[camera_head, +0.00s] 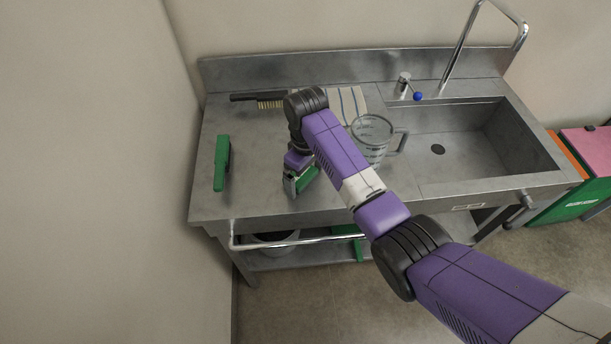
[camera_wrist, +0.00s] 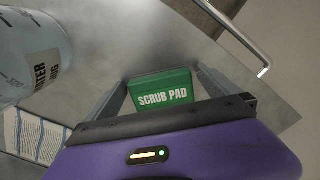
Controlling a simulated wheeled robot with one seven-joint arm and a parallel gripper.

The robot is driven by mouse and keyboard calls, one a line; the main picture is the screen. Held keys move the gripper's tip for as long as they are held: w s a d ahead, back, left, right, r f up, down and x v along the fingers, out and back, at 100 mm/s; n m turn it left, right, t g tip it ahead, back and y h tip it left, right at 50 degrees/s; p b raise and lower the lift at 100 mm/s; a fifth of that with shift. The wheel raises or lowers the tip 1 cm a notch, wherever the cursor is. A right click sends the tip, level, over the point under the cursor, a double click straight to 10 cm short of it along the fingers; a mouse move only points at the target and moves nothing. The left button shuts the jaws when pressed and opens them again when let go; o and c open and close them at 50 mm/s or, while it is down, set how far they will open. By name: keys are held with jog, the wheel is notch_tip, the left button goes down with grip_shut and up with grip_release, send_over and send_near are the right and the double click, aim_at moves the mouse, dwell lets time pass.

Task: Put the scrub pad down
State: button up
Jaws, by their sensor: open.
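The green scrub pad (camera_wrist: 163,90), with white lettering, stands between the two fingers of my gripper (camera_wrist: 163,88) in the wrist view. The fingers are open, one to each side of the pad. The pad appears to rest on the steel counter, though its underside is hidden. In the head view my gripper (camera_head: 291,188) is low over the front middle of the counter (camera_head: 255,190), and part of the green pad (camera_head: 307,179) shows beside it.
A clear measuring jug (camera_head: 371,140) stands right of my gripper, by a striped cloth (camera_head: 349,103). The sink (camera_head: 440,150) is at right. A rail (camera_wrist: 236,32) runs along the front edge.

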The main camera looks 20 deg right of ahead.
aim_at(306, 177)
notch_tip(306, 177, up, 12)
jog(key=p, duration=0.2)
dwell(0.7)
